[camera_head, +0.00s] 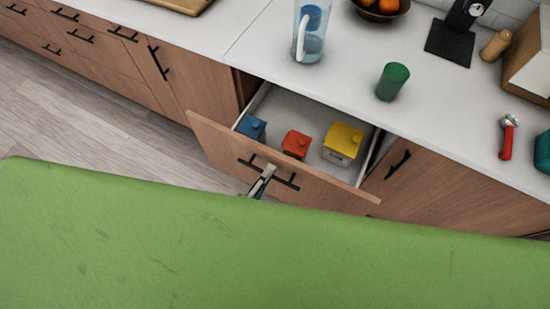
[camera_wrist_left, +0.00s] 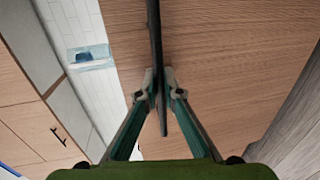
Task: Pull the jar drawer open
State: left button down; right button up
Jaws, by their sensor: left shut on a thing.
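The jar drawer (camera_head: 220,143) stands pulled out from the counter, with its inside showing. It holds a blue jar (camera_head: 251,127), a red jar (camera_head: 296,144) and a yellow jar (camera_head: 342,143). My left gripper (camera_head: 264,180) is at the black bar handle (camera_head: 285,180) on the drawer's wooden front. In the left wrist view, the fingers of my left gripper (camera_wrist_left: 160,88) are shut on the dark handle (camera_wrist_left: 154,35), one on each side of it. The wood front (camera_wrist_left: 225,60) fills much of that view. My right gripper is not in view.
On the white counter above stand a pitcher (camera_head: 311,35), a green cup (camera_head: 392,82) and a fruit bowl (camera_head: 380,10). A red-handled tool (camera_head: 507,140) lies at the right. Closed wooden cabinets (camera_head: 125,65) line the left, beside open floor (camera_head: 70,115).

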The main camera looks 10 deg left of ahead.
pick_arm(q)
jog(key=shift+f+v, duration=0.1)
jog(key=shift+v, duration=0.5)
jog(key=shift+f+v, duration=0.15)
jog(key=shift+v, duration=0.5)
jog(key=c, duration=2.2)
grip_release()
jog(key=v, duration=1.2)
